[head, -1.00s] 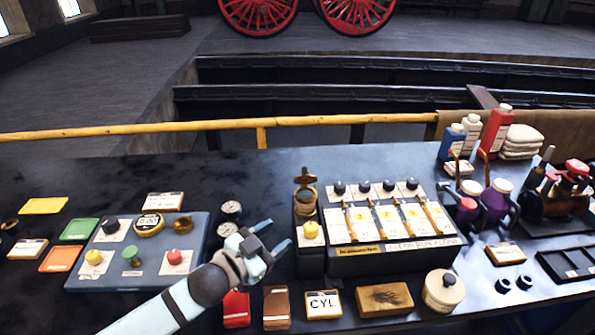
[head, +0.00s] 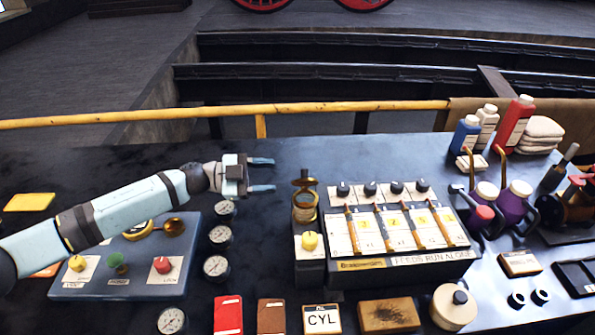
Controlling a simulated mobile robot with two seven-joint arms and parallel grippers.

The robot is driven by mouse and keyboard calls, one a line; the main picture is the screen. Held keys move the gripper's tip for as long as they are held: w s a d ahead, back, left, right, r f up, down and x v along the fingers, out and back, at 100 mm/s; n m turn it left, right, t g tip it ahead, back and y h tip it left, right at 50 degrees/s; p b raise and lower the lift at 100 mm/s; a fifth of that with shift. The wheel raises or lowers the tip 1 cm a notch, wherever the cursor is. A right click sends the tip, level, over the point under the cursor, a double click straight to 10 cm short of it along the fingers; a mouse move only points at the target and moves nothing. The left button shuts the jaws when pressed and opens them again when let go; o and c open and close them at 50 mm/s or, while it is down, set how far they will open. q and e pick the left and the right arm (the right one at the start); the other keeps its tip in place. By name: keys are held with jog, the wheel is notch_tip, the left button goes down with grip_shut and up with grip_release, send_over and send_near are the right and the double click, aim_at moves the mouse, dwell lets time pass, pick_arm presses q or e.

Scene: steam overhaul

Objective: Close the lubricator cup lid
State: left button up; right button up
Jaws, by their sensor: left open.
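The brass lubricator cup (head: 305,208) stands on a dark block left of the lubricator box (head: 400,262). Its lid (head: 304,182) is raised above the cup's mouth, so the cup looks open. My left gripper (head: 264,174) is open and empty, its two pale blue fingers pointing right. In the picture it sits just left of the lid at about the lid's height, with a gap between fingertips and lid. How near it is in depth is hard to tell. My right gripper is not in view.
A yellow knob (head: 309,241) sits in front of the cup. Several gauges (head: 217,266) lie to the left, beside a blue-grey panel (head: 140,288) partly behind my left arm. Bottles (head: 465,136) stand at the back right. The bench behind the cup is clear.

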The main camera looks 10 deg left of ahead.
aim_at(305, 178)
pick_arm(q)
jog(key=d, duration=0.2)
jog(key=w+d, duration=0.1)
jog(key=d, duration=0.4)
jog(key=shift+w+p, duration=0.25)
jog(key=shift+p, duration=0.1)
jog(key=c, duration=0.8)
